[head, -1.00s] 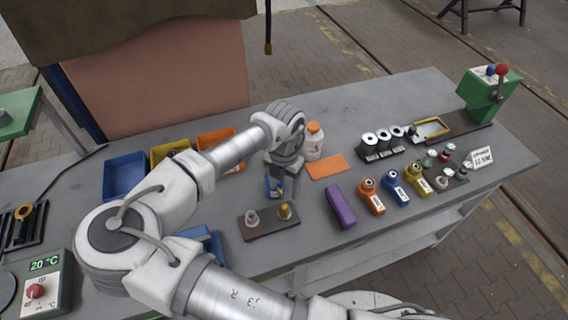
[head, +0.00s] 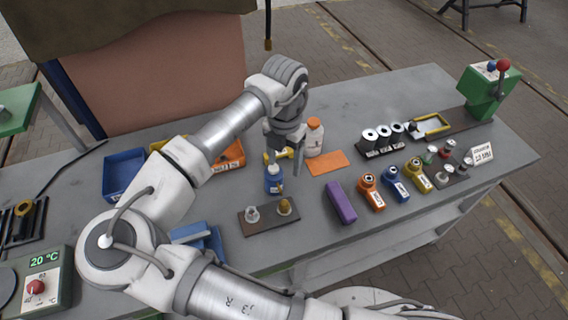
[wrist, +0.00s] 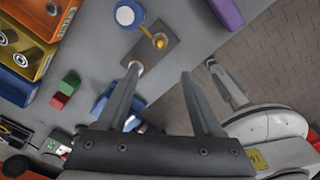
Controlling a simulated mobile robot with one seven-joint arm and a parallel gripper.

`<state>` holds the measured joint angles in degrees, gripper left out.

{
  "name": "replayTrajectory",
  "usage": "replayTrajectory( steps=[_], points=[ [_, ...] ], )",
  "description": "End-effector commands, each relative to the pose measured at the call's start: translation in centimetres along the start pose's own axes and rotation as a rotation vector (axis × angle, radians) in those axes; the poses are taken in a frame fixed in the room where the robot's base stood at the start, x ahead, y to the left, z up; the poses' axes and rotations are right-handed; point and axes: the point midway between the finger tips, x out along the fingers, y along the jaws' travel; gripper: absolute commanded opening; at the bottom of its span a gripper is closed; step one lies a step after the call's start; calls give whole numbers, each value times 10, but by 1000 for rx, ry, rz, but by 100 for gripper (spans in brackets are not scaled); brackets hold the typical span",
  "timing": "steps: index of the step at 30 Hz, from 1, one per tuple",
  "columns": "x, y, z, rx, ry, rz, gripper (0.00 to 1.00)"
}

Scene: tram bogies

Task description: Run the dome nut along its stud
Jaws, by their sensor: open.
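A dark plate (head: 268,222) lies near the bench's front edge and carries two upright pieces. The right one is a brass-coloured, rounded nut (head: 284,206); the left one is a silver fitting (head: 252,214). The stud's thread is too small to make out. In the wrist view, the plate (wrist: 155,53) lies beyond the fingertips, with the brass nut (wrist: 160,43) on it and the silver fitting partly behind the left finger. My gripper (wrist: 160,73) is open and empty. In the head view, my gripper (head: 284,160) hangs behind and above the plate, apart from it.
A blue bottle (head: 274,181) stands just behind the plate. A purple block (head: 341,203) lies to the right, then orange (head: 371,193), blue and yellow labelled pieces. A white bottle (head: 315,137) and orange pad (head: 327,163) are behind. Blue, yellow and orange bins stand left.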

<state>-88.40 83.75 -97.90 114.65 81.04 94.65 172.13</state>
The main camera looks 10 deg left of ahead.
Motion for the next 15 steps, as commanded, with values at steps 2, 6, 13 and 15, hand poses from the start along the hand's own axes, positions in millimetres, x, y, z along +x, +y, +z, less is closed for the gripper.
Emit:
replayTrajectory(
  steps=[2, 6, 13, 15],
  points=[
    [6, -4, 1, -20, 17, -6, 68],
    [26, -23, 3, -143, 95, -34, 68],
    [68, -58, -6, -524, 296, -38, 68],
    [78, -66, -11, -658, 352, -18, 68]
  ],
)
